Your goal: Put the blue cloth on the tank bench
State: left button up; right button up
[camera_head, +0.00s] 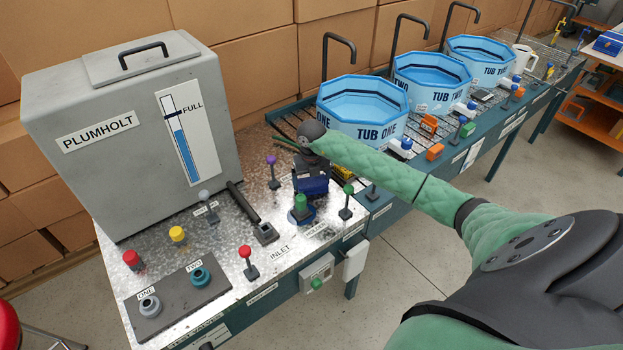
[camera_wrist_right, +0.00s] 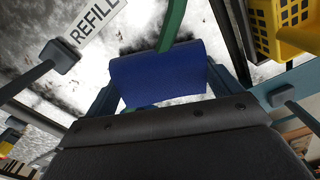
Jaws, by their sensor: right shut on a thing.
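The blue cloth (camera_head: 313,187) is a small, dark blue folded piece over the right end of the tank bench (camera_head: 226,235), a speckled metal top bearing the grey PLUMHOLT tank (camera_head: 130,130). My right gripper (camera_head: 310,178) points down there and is shut on the cloth. In the right wrist view, the cloth (camera_wrist_right: 160,74) spans between the two fingers (camera_wrist_right: 163,92), with the bench top behind it. I cannot tell whether the cloth touches the bench. My left gripper is not in view.
A green-topped valve (camera_head: 301,203) stands just in front of the cloth, with a purple-knobbed lever (camera_head: 272,172) to the left and a green-knobbed lever (camera_head: 347,200) to the right. A yellow basket (camera_wrist_right: 292,25) is close by in the wrist view. TUB ONE (camera_head: 362,108) stands behind.

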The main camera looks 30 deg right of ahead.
aim_at(312, 181)
jog(key=shift+f, duration=0.1)
jog(key=o, duration=0.7)
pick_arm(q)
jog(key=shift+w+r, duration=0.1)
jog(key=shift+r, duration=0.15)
pick_arm(e)
jog(key=shift+r, duration=0.3)
jog(key=shift+r+b, duration=0.3)
jog(key=shift+b, duration=0.1)
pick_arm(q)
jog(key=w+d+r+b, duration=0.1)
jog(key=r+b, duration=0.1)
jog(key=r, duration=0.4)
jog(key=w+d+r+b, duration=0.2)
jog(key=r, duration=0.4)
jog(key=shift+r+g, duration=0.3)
pick_arm(e)
jog(key=shift+r, duration=5.55)
